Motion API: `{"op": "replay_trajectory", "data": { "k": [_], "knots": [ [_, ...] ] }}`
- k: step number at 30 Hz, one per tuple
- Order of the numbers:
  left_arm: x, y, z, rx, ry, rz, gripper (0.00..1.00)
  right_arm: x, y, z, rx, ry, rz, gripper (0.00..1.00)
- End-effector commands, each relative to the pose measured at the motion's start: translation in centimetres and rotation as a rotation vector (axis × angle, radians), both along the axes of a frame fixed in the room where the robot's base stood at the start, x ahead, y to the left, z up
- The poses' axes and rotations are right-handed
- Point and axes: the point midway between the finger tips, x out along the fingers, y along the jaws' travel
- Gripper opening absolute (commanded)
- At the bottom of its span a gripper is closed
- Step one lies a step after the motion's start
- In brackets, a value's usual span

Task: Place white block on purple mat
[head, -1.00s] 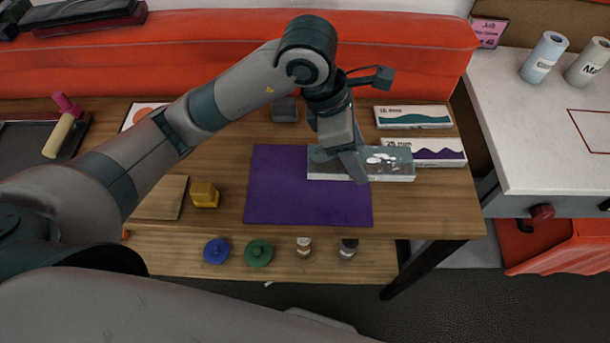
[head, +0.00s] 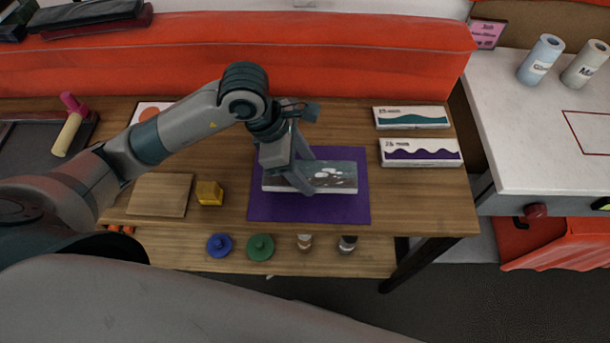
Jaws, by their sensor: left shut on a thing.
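The white block (head: 335,178) is a flat white-sided box with a grey printed top and white marks. It is over the middle of the purple mat (head: 300,211) in the head view, within the mat's outline. Whether it touches the mat or hangs just above it, I cannot tell. My left gripper (head: 304,184) is shut on the block near its left half, and its fingers hide part of the top. My right gripper is not in view.
Two white boxes, one with a teal wave (head: 411,117) and one with a purple wave (head: 420,153), lie right of the mat. A yellow block (head: 209,193) and a wooden board (head: 160,195) lie left. Blue (head: 219,245) and green (head: 260,247) knobbed pieces sit in front.

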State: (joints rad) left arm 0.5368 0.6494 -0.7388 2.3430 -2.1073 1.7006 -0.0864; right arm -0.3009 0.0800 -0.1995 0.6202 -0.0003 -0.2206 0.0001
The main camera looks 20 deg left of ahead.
Motion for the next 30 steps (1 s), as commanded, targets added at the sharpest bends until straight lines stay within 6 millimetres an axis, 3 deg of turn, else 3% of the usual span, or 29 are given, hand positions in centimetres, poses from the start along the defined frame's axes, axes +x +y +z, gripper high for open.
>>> {"op": "replay_trajectory", "data": {
  "k": [14, 27, 28, 30],
  "knots": [
    [0.0, 0.0, -3.8, 0.0, 0.003, 0.001, 0.29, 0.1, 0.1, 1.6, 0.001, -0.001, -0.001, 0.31],
    [0.0, 0.0, -4.4, 0.0, 0.0, 0.0, 0.29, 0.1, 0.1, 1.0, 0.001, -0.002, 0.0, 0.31],
    [0.0, 0.0, -4.3, 0.0, 0.0, 0.0, 0.59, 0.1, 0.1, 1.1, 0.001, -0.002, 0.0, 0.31],
    [0.0, 0.0, -4.2, 0.0, 0.0, 0.0, 0.73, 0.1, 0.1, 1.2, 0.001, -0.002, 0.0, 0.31]
  ]
}}
